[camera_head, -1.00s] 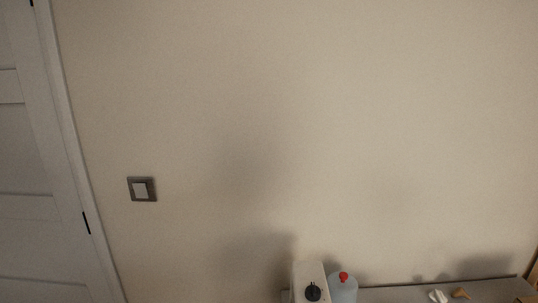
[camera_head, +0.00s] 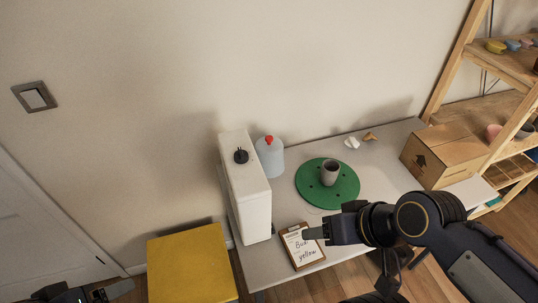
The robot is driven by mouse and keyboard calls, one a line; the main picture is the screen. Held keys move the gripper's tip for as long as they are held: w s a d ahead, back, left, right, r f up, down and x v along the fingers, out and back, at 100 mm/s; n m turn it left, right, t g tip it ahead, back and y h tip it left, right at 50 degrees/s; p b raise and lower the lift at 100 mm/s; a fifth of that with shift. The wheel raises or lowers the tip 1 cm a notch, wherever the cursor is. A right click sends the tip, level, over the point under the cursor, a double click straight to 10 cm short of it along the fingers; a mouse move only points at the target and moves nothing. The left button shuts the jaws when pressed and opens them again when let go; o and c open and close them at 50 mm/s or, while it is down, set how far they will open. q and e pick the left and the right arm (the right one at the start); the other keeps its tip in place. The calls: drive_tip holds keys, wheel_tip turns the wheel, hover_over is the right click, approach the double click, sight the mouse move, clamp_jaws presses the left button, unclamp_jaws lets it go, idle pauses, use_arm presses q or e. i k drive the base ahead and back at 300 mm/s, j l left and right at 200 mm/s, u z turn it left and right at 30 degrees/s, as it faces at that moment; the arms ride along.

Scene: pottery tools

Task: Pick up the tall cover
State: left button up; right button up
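A tall white box-shaped object (camera_head: 250,195) with a black knob on top stands upright at the table's left end. A small dark grey cup (camera_head: 329,172) stands on a round green disc (camera_head: 312,187) on the table. My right gripper (camera_head: 313,233) points left over the front of the table, above a clipboard, apart from the white object; its finger gap does not show clearly. My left gripper (camera_head: 118,289) is at the bottom left edge, partly cut off, away from the table.
A clear bottle with a red cap (camera_head: 270,157) stands behind the white object. A clipboard (camera_head: 301,250) lies at the table's front. A cardboard box (camera_head: 437,158) is at the right, by a wooden shelf (camera_head: 490,64). A yellow block-like surface (camera_head: 190,268) is left of the table.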

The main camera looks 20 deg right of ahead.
sight(269, 149)
drive_tip(key=l+u, duration=0.25)
drive_tip(key=u, duration=0.25)
drive_tip(key=k+l+u, duration=0.1)
drive_tip(key=l+u, duration=0.15)
drive_tip(key=u, duration=0.2)
